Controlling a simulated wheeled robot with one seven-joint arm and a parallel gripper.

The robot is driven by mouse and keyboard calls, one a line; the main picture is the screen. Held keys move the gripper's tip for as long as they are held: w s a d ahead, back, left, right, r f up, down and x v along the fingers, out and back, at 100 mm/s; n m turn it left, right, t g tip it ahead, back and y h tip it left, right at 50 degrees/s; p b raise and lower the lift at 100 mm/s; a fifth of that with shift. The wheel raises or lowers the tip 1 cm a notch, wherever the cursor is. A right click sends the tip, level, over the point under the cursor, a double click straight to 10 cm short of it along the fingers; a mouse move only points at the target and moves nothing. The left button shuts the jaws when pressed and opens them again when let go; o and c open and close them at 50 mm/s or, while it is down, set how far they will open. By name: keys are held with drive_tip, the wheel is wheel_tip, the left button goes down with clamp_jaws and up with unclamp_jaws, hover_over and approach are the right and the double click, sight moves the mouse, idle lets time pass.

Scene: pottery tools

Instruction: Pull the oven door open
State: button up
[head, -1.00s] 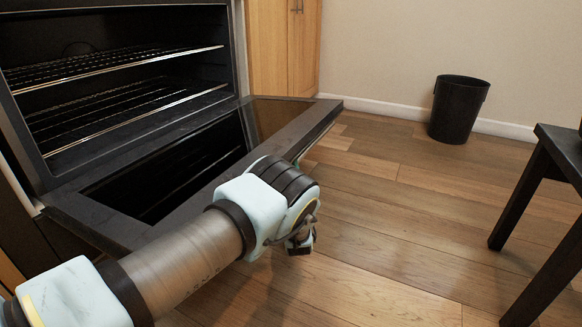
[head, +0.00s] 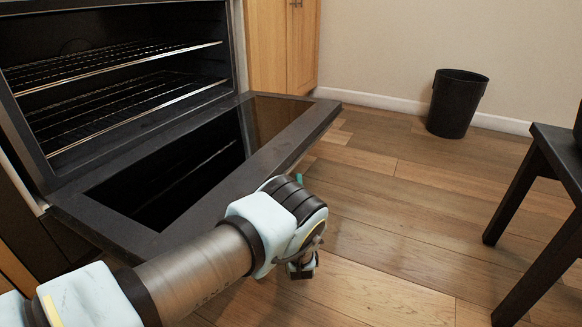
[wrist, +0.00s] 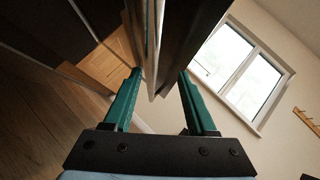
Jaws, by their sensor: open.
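The oven (head: 48,166) stands at the left in the head view, its dark inside and wire racks showing. Its door (head: 205,216) is hinged at the bottom and folded down, close to level, with a dark glass panel. My gripper (head: 302,266) is beyond the door's outer edge, low over the floor, and partly hidden by my wrist. In the wrist view the green fingers of my gripper (wrist: 160,74) are apart. A long dark and metallic edge, apparently the door or its handle (wrist: 152,45), runs between them. I cannot tell whether a finger touches it.
A black bin (head: 457,103) stands by the back wall. A dark stool or chair (head: 527,200) is at the right. A wooden cabinet (head: 282,45) stands beyond the oven. Wooden floor (head: 400,230) is clear between the door and the stool.

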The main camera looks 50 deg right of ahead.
drive_tip(key=v, duration=0.3)
drive_tip(key=shift+s+a+f+p, duration=0.15)
drive_tip(key=shift+a+f+p, duration=0.05)
drive_tip(key=shift+p, duration=0.1)
idle(0.3)
